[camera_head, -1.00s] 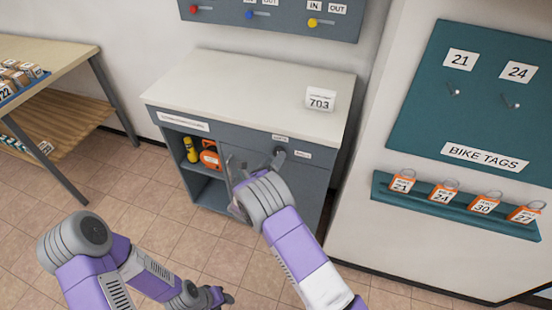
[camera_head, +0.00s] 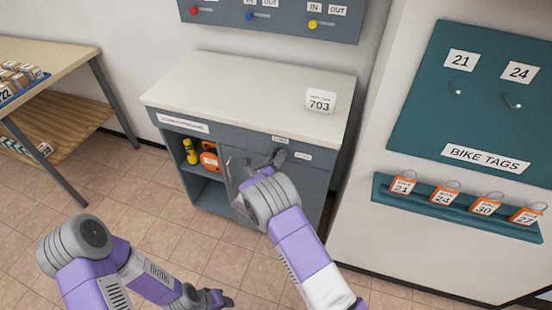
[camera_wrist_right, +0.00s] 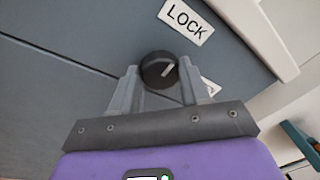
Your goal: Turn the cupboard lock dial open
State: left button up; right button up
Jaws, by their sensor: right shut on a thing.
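The grey cupboard (camera_head: 225,131) stands against the wall, with a round black lock dial (camera_wrist_right: 155,70) on its front. The dial has a white pointer mark, slanting toward the upper right in the right wrist view. A "LOCK" label (camera_wrist_right: 187,20) sits beyond it, and another label (camera_wrist_right: 211,87) is partly hidden behind a finger. My right gripper (camera_wrist_right: 159,75) is shut on the dial, one finger on each side; in the head view it reaches the cupboard's upper front. My left gripper (camera_head: 222,298) is low over the floor, away from the cupboard; its fingers are too small to judge.
An open shelf bay at the cupboard's left holds a yellow flashlight (camera_head: 190,151) and an orange item (camera_head: 210,160). A white "703" sign (camera_head: 320,100) stands on the top. A bike tag board (camera_head: 470,100) and tag shelf (camera_head: 455,208) are at the right, a wooden table (camera_head: 45,60) at the left.

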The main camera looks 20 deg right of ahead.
jog(key=shift+r+m+y+b, duration=0.1)
jog(key=shift+m+y+b, duration=0.65)
jog(key=shift+m, duration=2)
jog(key=shift+f+m+y+b, duration=0.15)
jog(key=shift+m+b, duration=1.1)
jog(key=shift+m, duration=1.45)
jog(key=shift+r+m+y+b, duration=0.15)
jog(key=shift+m+y+b, duration=0.6)
jog(key=shift+m, duration=2)
jog(key=shift+h, duration=0.25)
jog(key=o, duration=1.1)
jog(key=shift+c, duration=0.2)
jog(key=shift+s, duration=0.1)
